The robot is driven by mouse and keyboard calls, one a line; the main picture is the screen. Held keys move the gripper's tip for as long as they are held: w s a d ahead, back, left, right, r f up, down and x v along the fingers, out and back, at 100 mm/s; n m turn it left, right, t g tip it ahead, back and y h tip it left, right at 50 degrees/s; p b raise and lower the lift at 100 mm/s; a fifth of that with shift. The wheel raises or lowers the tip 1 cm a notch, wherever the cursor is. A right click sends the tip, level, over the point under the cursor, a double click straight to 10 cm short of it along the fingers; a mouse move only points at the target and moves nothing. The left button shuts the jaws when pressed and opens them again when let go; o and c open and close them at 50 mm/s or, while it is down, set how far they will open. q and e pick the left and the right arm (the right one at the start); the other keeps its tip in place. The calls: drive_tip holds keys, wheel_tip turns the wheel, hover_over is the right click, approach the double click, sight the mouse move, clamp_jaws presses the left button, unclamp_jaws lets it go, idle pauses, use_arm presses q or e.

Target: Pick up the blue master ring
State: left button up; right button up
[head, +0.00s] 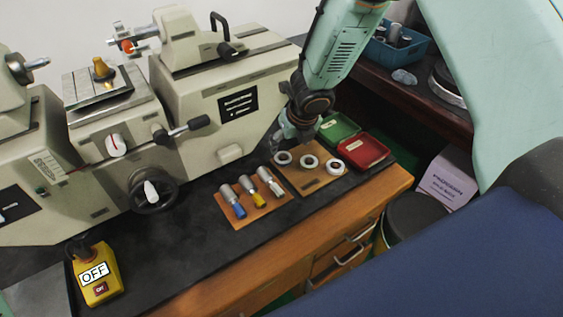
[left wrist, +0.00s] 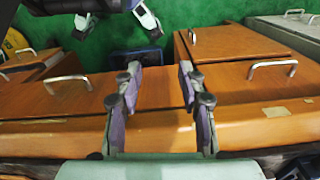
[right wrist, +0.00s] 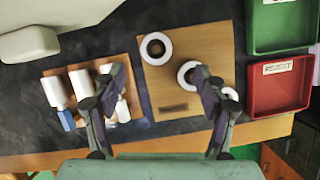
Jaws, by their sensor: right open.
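Three pale rings with dark centres lie on a wooden board: a left ring (head: 283,158), a middle ring (head: 309,161) and a right ring (head: 334,166). I cannot make out a blue mark on any of them. My right gripper (head: 292,132) is over the board's back left edge. In the right wrist view it (right wrist: 158,92) is open and empty; one ring (right wrist: 156,37) shows between and beyond its fingers, another (right wrist: 181,74) is beside the right finger, and a third (right wrist: 230,93) is partly hidden behind it. My left gripper (left wrist: 158,90) is open and empty, facing wooden drawers.
Beside the rings, a second board (head: 263,209) holds several metal plugs with coloured handles, one blue (head: 239,211). A green tray (head: 337,128) and a red tray (head: 362,151) stand to the right. The machine (head: 220,95) rises behind. The dark bench front (head: 190,250) is mostly clear.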

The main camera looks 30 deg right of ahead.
sight(284, 157)
drive_tip(key=shift+s+a+f, duration=0.1)
drive_tip(key=shift+s+a, duration=0.05)
drive_tip(key=shift+a, duration=0.1)
drive_tip(key=shift+a+f, duration=0.15)
drive_tip(key=shift+f, duration=0.1)
drive_tip(key=x, duration=0.5)
drive_tip(key=shift+w+d, duration=0.25)
drive_tip(key=shift+d, duration=0.05)
drive_tip(key=shift+w+f, duration=0.15)
drive_tip(key=shift+f, duration=0.25)
drive_tip(key=shift+a+f, duration=0.1)
drive_tip(key=shift+a, duration=0.2)
drive_tip(key=shift+f, duration=0.1)
drive_tip(key=shift+c, duration=0.2)
drive_tip(key=shift+w+d+f, duration=0.2)
drive_tip(key=shift+d, duration=0.05)
drive_tip(key=c, duration=0.3)
drive_tip(key=shift+s+a+r, duration=0.2)
drive_tip(key=shift+s+r, duration=0.1)
drive_tip(key=c, duration=0.4)
drive_tip(key=shift+c, duration=0.9)
drive_tip(key=shift+w+d+f, duration=0.15)
drive_tip(key=shift+w, duration=0.05)
drive_tip(key=c, duration=0.4)
